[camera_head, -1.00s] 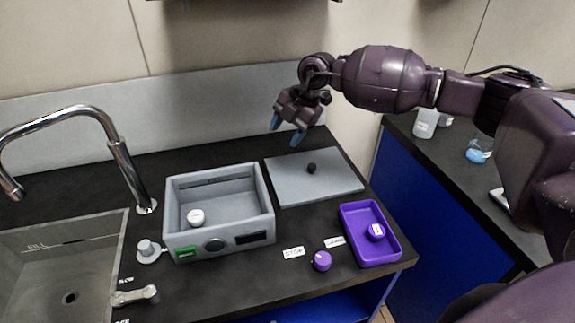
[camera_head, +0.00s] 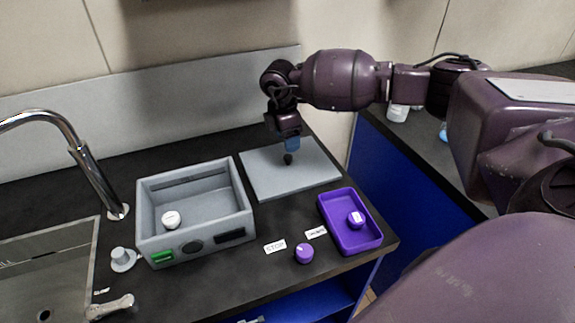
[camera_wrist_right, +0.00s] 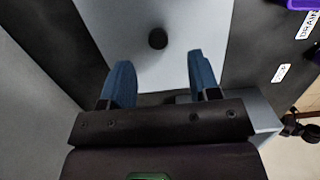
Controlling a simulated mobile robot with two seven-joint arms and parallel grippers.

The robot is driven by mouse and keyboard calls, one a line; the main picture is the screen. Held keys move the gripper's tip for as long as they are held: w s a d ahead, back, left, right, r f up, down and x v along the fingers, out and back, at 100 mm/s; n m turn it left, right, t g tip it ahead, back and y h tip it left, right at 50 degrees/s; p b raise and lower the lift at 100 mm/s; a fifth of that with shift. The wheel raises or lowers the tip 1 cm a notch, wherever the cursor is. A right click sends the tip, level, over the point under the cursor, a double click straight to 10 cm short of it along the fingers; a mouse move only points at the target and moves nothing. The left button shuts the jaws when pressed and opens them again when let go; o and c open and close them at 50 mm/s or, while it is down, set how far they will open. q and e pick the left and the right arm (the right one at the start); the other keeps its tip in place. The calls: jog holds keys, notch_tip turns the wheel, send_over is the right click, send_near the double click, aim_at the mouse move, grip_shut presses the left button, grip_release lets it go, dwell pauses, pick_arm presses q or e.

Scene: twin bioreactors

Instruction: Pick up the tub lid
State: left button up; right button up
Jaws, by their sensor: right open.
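The tub lid (camera_head: 305,177) is a flat grey plate with a small black knob (camera_head: 288,159). It lies on the dark counter behind and to the right of the grey tub (camera_head: 213,205). My right gripper (camera_head: 291,146) points down just above the knob. In the right wrist view the two blue fingers (camera_wrist_right: 157,80) are apart and empty. The knob (camera_wrist_right: 158,39) shows there beyond the fingertips, between their lines. The lid (camera_wrist_right: 175,70) fills the middle of that view. My left gripper is not in view.
The open tub holds a white round piece (camera_head: 171,219). A purple dial (camera_head: 304,253) sits near the front edge. A sink (camera_head: 70,270) and faucet (camera_head: 92,172) are at left.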

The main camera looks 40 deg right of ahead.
aim_at(288, 157)
notch_tip(288, 157, down, 6)
jog(key=shift+w+d+f+b, duration=0.15)
jog(key=shift+f+b, duration=0.05)
jog(key=shift+b, duration=0.3)
jog(key=shift+r, duration=0.1)
grip_shut()
